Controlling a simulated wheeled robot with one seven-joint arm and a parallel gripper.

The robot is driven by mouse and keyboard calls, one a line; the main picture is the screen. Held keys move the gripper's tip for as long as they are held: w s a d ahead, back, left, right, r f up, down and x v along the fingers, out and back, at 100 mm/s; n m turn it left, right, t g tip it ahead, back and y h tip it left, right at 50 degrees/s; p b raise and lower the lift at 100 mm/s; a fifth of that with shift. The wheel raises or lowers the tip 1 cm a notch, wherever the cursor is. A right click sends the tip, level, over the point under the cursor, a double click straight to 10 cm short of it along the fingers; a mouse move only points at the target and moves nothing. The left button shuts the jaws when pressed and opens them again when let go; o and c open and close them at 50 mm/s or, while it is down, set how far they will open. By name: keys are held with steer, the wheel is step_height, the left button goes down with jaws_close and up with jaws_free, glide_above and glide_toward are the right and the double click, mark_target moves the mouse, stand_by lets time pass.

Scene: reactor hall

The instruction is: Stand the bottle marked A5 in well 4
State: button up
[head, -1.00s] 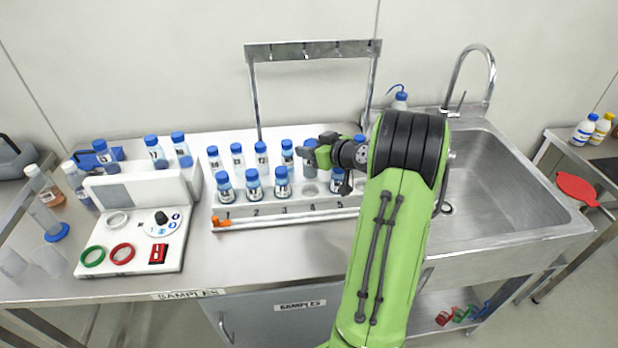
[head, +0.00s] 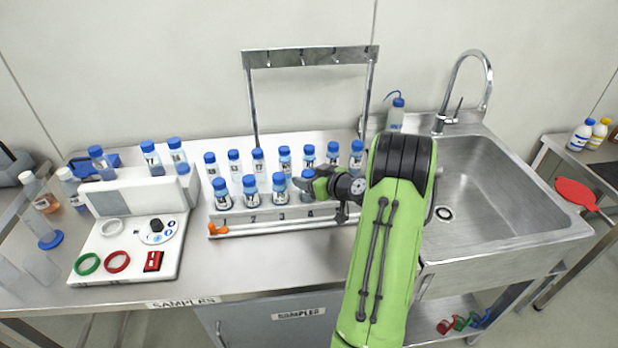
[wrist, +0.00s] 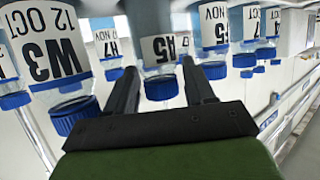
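The bottle marked A5 (wrist: 162,58) has a white label and a blue cap, and appears upside down in the wrist view. My gripper (wrist: 160,68) has a finger on each side of it, close against its body. The fingers and the bottle's base are partly hidden there. Bottle W3 (wrist: 45,45) is close on the left in the wrist view.
Bottles stand in wells 1 (head: 222,195), 2 (head: 251,192) and 3 (head: 279,190). A back row of bottles (head: 258,162) stands close behind. An orange piece (head: 218,229) lies at the rack's front left. The sink (head: 490,190) is to the right.

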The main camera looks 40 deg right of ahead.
steer(key=shift+s+r+p, duration=0.1)
steer(key=shift+r+p, duration=0.2)
steer(key=shift+p, duration=0.05)
steer(key=b+v, duration=0.1)
steer(key=v, duration=1)
steer(key=a+r+n+g+y, duration=0.1)
steer(key=a+r+n+g, duration=0.15)
steer(key=a, duration=0.85)
steer(key=a+r+n+g+y, duration=0.1)
steer(key=a+r+g+y, duration=0.15)
steer(key=a, duration=0.75)
steer(key=s+a+m+g+h, duration=0.1)
steer(key=s+a, duration=0.3)
steer(key=s, duration=0.3)
steer(key=s+a+r+m+g+h, duration=0.1)
steer(key=s+a+m+g+h, duration=0.1)
steer(key=s+a, duration=0.3)
steer(key=s, duration=0.3)
steer(key=shift+s+r, duration=0.25)
steer(key=shift+r, duration=0.1)
